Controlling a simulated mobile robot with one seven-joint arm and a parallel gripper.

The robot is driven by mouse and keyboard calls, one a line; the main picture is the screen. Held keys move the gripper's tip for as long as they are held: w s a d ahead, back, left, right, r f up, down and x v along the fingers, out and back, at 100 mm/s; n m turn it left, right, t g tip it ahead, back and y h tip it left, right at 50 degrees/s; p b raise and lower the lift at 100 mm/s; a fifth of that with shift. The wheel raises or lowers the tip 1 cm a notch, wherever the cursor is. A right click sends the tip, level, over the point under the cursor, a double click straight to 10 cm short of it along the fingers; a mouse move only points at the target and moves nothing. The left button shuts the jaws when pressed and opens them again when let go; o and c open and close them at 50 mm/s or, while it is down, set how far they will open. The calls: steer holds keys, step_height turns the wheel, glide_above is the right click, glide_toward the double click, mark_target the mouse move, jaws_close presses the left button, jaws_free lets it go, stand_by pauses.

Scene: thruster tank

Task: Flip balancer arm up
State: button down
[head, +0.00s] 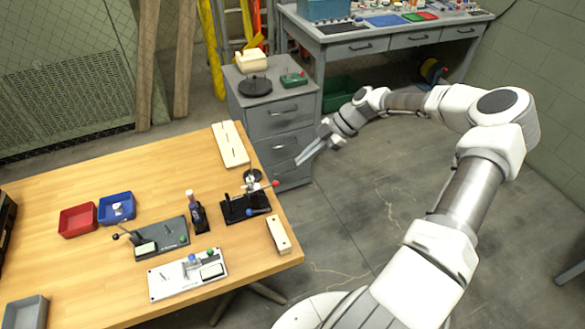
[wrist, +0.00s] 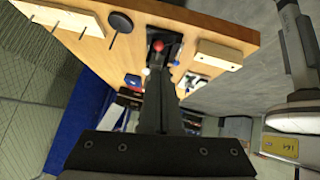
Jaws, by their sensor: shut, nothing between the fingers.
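A black-based device with a red ball knob and a blue ball knob (head: 240,207) stands near the table's right edge in the head view; I take it for the balancer. A thin light rod runs to its red knob (head: 276,183), low above the base and pointing right. In the wrist view the red knob (wrist: 157,45) shows just beyond my fingertips, and the fingers hide much of the device. My gripper (head: 299,162) is shut and empty, beyond the table's right edge, up and right of the red knob and apart from it.
A cream block (head: 279,235) lies at the table's right edge, and a long cream board (head: 230,145) lies at the back. Other fixtures, a white plate (head: 188,273) and a dark grey plate (head: 160,240), sit left of the device. A grey drawer cabinet (head: 275,115) stands behind the table.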

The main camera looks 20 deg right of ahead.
steer(key=shift+d+f+v, duration=0.15)
steer(key=shift+v, duration=0.9)
steer(key=shift+d+f+v, duration=0.15)
steer(key=shift+v, duration=0.85)
